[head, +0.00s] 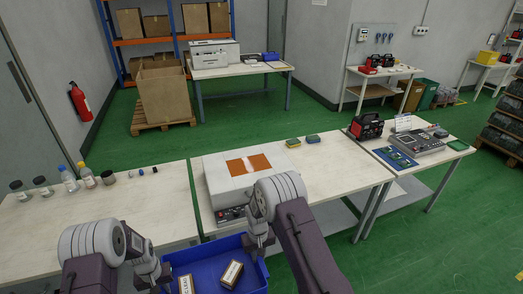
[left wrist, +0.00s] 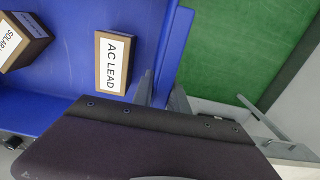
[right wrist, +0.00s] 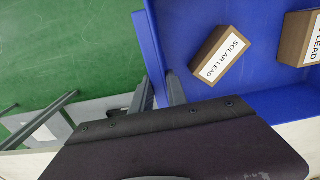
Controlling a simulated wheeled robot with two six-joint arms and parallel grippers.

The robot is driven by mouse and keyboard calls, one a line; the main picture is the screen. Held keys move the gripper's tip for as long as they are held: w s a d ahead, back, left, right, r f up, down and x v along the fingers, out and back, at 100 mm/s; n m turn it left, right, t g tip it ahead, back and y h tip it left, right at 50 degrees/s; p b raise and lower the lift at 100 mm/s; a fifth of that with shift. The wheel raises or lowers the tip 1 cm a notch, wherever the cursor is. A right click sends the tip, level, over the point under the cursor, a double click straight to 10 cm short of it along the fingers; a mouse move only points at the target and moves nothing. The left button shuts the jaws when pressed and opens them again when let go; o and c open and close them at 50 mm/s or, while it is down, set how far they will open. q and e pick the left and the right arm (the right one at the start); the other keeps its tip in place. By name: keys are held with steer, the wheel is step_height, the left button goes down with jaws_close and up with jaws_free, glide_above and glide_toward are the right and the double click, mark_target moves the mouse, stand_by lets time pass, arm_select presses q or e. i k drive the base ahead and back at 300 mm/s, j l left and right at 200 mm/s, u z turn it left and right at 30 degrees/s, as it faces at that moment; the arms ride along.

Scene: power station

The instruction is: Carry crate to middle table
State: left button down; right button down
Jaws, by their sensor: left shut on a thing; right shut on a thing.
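The blue crate (head: 207,262) is in front of me at the bottom of the head view, by the near edge of the worktables. It holds a box labelled AC LEAD (left wrist: 112,64) and a box labelled SOLAR LEAD (right wrist: 220,55). My left gripper (left wrist: 162,95) is shut on one side wall of the crate. My right gripper (right wrist: 158,92) is shut on the opposite wall. The middle table (head: 335,172) has a white device with orange panels (head: 248,170) on it. My right arm hides part of this table.
The left table (head: 130,207) bears several bottles and jars. The right table holds a red-black power unit (head: 366,126) and a grey instrument (head: 416,142). Two small sponge-like blocks (head: 312,139) lie at the middle table's back. Its right half is mostly clear. Green floor lies behind.

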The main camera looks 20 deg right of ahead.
mark_target(335, 166)
steer(key=l, duration=2.7)
steer(key=i+l, duration=0.15)
steer(key=l, duration=0.2)
steer(key=i+l, duration=0.2)
steer(key=l, duration=0.15)
steer(key=i+l, duration=0.15)
steer(key=l, duration=0.2)
steer(key=i+l, duration=0.15)
steer(key=l, duration=0.15)
steer(key=i+l, duration=0.1)
steer(key=i, duration=0.8)
